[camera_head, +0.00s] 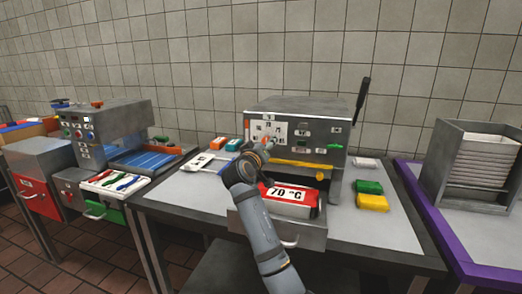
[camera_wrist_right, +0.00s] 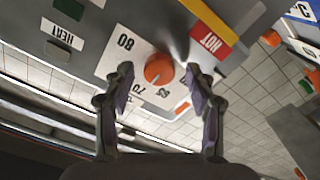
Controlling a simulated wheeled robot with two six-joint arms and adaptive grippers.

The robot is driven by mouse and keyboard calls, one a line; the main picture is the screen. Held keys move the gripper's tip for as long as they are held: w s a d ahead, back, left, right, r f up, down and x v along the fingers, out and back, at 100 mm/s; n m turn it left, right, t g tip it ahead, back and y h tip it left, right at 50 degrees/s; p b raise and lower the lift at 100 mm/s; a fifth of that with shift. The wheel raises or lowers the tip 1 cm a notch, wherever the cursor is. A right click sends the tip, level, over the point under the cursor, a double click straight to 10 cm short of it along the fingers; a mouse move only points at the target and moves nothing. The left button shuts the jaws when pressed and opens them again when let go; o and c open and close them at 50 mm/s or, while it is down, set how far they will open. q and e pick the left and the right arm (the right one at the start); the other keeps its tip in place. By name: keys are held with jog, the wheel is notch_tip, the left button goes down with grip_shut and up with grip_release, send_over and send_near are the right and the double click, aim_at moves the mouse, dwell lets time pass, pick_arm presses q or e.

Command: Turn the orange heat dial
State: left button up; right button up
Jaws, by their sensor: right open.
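The orange heat dial (camera_wrist_right: 158,68) shows in the right wrist view on a white scale plate (camera_wrist_right: 118,62) with numbers such as 80 and 70. The plate is on the front of the grey machine (camera_head: 310,106). My right gripper (camera_wrist_right: 161,78) is open, with one finger on each side of the dial in this view and gaps between them and it. Whether the fingertips reach its depth I cannot tell. In the head view my right gripper (camera_head: 258,150) is at the left part of the machine's front and largely hides the dial. My left gripper is not in view.
A drawer with a red "70 °C" pack (camera_head: 290,193) stands out below the panel. A yellow bar (camera_head: 300,163) crosses the front. A black lever (camera_head: 363,98) rises at the right. Green (camera_head: 369,187) and yellow (camera_head: 372,202) blocks lie on the table's right side.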

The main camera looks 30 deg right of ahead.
jog(key=v, duration=1.1)
